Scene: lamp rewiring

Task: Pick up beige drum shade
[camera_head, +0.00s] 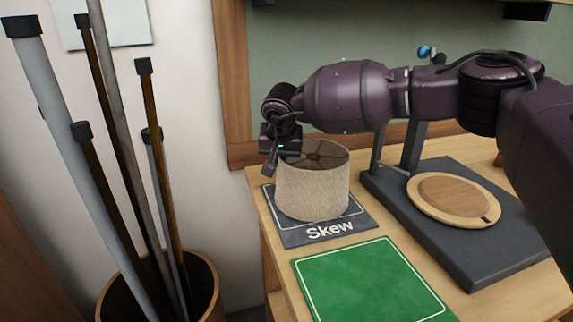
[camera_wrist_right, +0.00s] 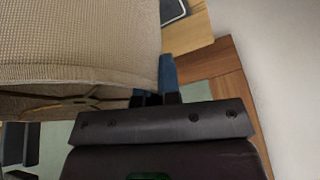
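The beige drum shade (camera_head: 312,190) stands upright, open top up, on a dark mat labelled "Skew" (camera_head: 290,237). My right gripper (camera_head: 274,166) points down at the left part of the shade's top rim. In the right wrist view, the woven side of the shade (camera_wrist_right: 75,40) fills the upper left. There the right fingers (camera_wrist_right: 156,86) straddle the shade's wall, one outside and one inside, with almost no gap; they look shut on it. The fingertip inside is partly hidden by the rim. My left gripper is not in view.
A green mat (camera_head: 372,284) lies empty in front. A dark stand base (camera_head: 470,262) with a round wooden disc (camera_head: 453,197) is to the right, under my right arm. A bin (camera_head: 208,290) of long tubes stands left of the table. A wall is behind.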

